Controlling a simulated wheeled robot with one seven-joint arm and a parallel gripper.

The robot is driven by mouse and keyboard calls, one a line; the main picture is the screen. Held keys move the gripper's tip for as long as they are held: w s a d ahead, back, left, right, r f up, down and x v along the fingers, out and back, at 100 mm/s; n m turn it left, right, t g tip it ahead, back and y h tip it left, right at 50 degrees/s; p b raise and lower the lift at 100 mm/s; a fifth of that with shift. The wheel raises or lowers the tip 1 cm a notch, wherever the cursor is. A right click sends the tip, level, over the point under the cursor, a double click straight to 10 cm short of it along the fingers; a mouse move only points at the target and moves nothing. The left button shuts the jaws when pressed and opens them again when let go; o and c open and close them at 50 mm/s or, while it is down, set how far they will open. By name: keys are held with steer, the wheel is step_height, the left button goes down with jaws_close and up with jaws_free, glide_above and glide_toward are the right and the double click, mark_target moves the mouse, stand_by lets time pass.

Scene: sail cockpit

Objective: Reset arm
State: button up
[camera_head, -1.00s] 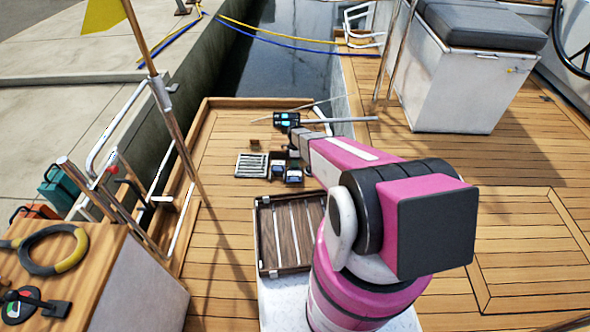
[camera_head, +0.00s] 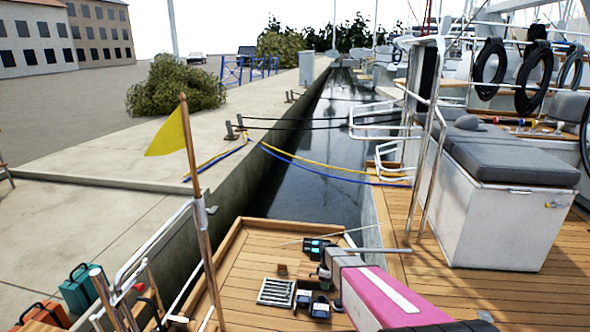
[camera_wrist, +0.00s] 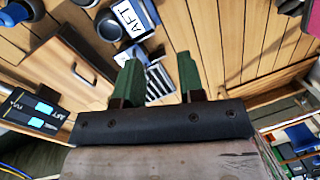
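My gripper (camera_wrist: 160,82) shows in the wrist view with its two green fingers apart. Nothing is held between them; the deck and a slatted rack (camera_wrist: 156,72) lie beyond. In the head view my pink arm reaches from the lower right over the small wooden deck, and my gripper's fingers cannot be made out there. The slatted rack (camera_head: 276,292) lies on that deck, left of my arm's end. A device with cyan screens (camera_head: 317,248) sits behind it. A box marked AFT (camera_wrist: 132,16) shows at the top of the wrist view.
Small dark boxes (camera_head: 320,306) stand close to my arm's end. A thin pole with a yellow flag (camera_head: 171,136) rises at the left. A white locker with a grey cushion (camera_head: 500,205) stands at the right. Water and blue and yellow lines lie beyond the deck.

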steer(key=s+d+r+m+t, duration=0.1)
steer(key=s+r+m, duration=0.5)
steer(key=s+r, duration=0.5)
steer(key=s+d+r+m, duration=0.1)
steer(key=s+r+m, duration=0.6)
steer(key=r, duration=1.1)
steer(key=s, duration=0.3)
steer(key=shift+s+d+t, duration=0.4)
